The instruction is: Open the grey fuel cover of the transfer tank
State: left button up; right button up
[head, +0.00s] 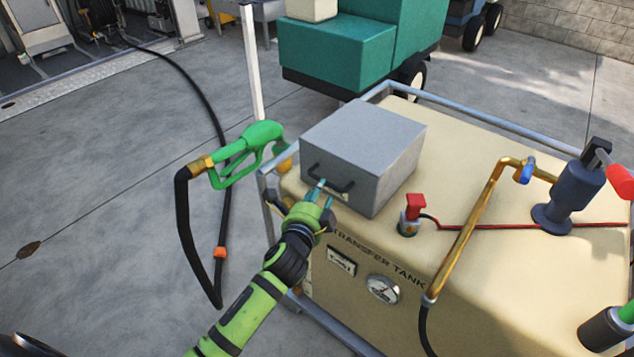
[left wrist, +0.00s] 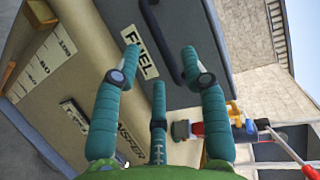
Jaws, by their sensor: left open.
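The beige transfer tank (head: 470,180) carries a grey box-shaped fuel cover (head: 385,135), which sits flat and shut on its top. A black bar handle (head: 345,186) is on the cover's front face. In the left wrist view the handle (left wrist: 162,45) runs between my upper fingertips, beside a white FUEL label (left wrist: 138,52) on the grey cover (left wrist: 218,30). My right gripper is not seen.
A green fuel nozzle (head: 245,152) with a black hose is left of the tank. A red-capped valve (head: 412,213), a brass pipe (head: 470,225) and a blue pump (head: 567,195) stand right of the cover. A grey rail (head: 470,105) runs behind it.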

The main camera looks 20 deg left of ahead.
pick_arm(q)
jog(key=w, duration=0.3)
jog(key=w+f, duration=0.1)
jog(key=w, duration=0.1)
jog(key=shift+w+a+f, duration=0.1)
jog(key=shift+w+f, duration=0.05)
jog(key=shift+w, duration=0.25)
grip_shut()
